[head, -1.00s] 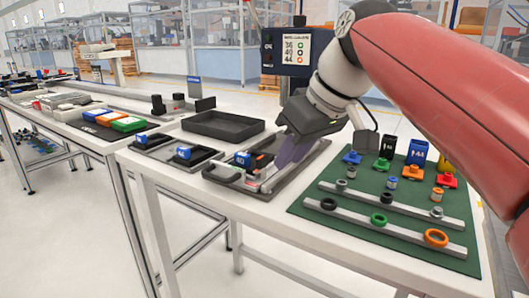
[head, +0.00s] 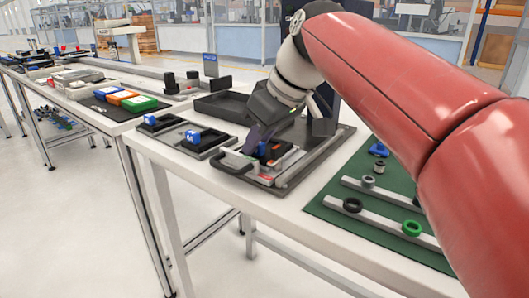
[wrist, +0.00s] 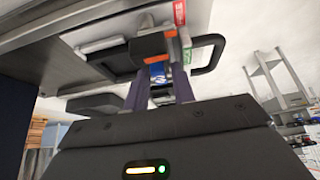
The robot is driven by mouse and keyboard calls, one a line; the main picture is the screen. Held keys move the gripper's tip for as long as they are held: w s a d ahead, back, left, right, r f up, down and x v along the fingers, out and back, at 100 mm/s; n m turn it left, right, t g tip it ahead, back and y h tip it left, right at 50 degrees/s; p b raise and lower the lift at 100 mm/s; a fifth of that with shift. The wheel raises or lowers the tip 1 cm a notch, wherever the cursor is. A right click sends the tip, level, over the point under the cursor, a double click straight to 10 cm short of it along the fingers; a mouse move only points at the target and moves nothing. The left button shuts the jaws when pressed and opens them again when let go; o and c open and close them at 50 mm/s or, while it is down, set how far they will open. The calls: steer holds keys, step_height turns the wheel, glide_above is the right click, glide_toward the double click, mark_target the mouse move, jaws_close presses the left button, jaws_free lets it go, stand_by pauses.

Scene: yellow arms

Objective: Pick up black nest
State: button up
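My gripper (head: 260,140) points down over a dark tray (head: 325,150) with a loop handle. It also shows in the wrist view (wrist: 160,88), with its two dark fingers apart. A blue piece (wrist: 157,70) and a dark part show in the gap between the fingers; I cannot tell whether they touch it. An orange-and-black block (wrist: 155,45) lies just beyond the fingertips. Which part is the black nest is unclear. Two smaller black holders, one at left (head: 172,128) and one nearer (head: 212,151), carry blue blocks. My arm hides much of the tray's far side.
An empty black bin (head: 222,108) stands behind the holders. A green mat (head: 335,205) with rails and rings lies at right, partly hidden by my arm. A neighbouring bench at left holds blue, orange and green boxes (head: 122,97).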

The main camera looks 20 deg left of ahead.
steer(key=shift+c, duration=0.3)
jaws_close()
steer(key=shift+r, duration=0.1)
